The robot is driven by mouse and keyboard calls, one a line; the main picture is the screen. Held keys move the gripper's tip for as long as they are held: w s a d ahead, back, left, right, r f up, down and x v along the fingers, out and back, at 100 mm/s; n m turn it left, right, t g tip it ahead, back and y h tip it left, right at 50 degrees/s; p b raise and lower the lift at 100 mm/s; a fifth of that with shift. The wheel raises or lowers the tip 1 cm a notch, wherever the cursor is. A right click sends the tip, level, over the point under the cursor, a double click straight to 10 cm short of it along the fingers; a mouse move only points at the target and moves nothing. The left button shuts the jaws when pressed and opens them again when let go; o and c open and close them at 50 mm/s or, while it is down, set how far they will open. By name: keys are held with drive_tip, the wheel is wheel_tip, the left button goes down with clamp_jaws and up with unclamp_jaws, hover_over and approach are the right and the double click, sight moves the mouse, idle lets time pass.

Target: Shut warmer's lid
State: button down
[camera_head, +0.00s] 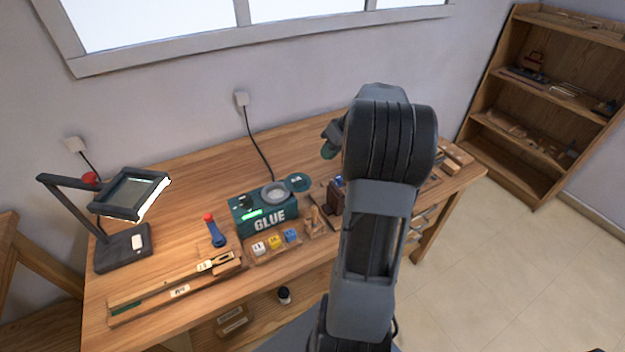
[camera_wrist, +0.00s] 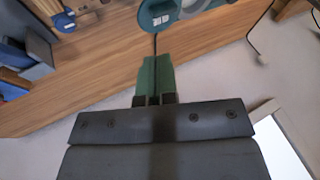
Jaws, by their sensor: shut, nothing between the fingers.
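The glue warmer (camera_head: 264,220) is a teal box marked GLUE with a green lit display, standing at the middle of the bench. Its round pot opening (camera_head: 273,193) is uncovered. The round teal lid (camera_head: 297,182) stands open at the right of the opening; it also shows at the top of the wrist view (camera_wrist: 152,18). My gripper (camera_head: 328,150) is above the bench, to the right of and behind the lid, partly hidden by my arm. In the wrist view its green fingers (camera_wrist: 155,72) are together and empty, pointing towards the lid, with no clear contact.
A magnifier lamp (camera_head: 125,220) stands at the left. A cable runs to the wall socket (camera_head: 241,99).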

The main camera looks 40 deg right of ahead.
drive_tip(key=d+f+t, duration=0.1)
drive_tip(key=d+f, duration=0.2)
drive_tip(key=d, duration=0.3)
drive_tip(key=w+a+f+p, duration=0.2)
drive_tip(key=w+a+f, duration=0.2)
drive_tip(key=a+f, duration=0.4)
drive_tip(key=shift+w+y+p, duration=0.2)
drive_tip(key=shift+y+p, duration=0.1)
